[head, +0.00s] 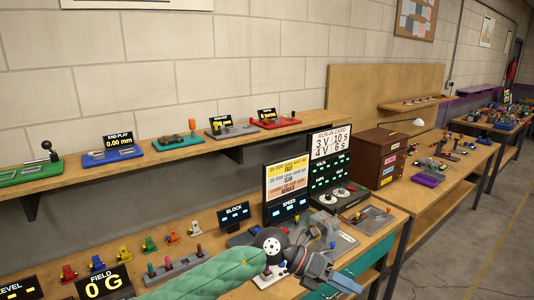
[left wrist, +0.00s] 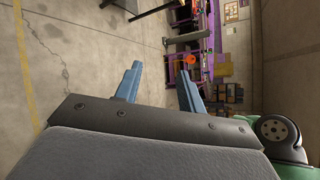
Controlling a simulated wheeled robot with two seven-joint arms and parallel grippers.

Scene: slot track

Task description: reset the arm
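My left arm comes in from the left in a green padded sleeve, over the front of the workbench (head: 382,238). My left gripper (head: 338,265) is near the bench's front right edge. In the left wrist view the two blue fingers of the gripper (left wrist: 160,88) stand apart with nothing between them, and floor lies beyond. My right arm and right gripper do not show in either view. The arm hides part of the bench top.
A speed display (head: 289,206), a tape-reel unit (head: 340,196) and a brown drawer box (head: 377,157) stand behind the gripper. A wall shelf (head: 80,177) carries several small devices. Open floor (head: 460,250) lies to the right.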

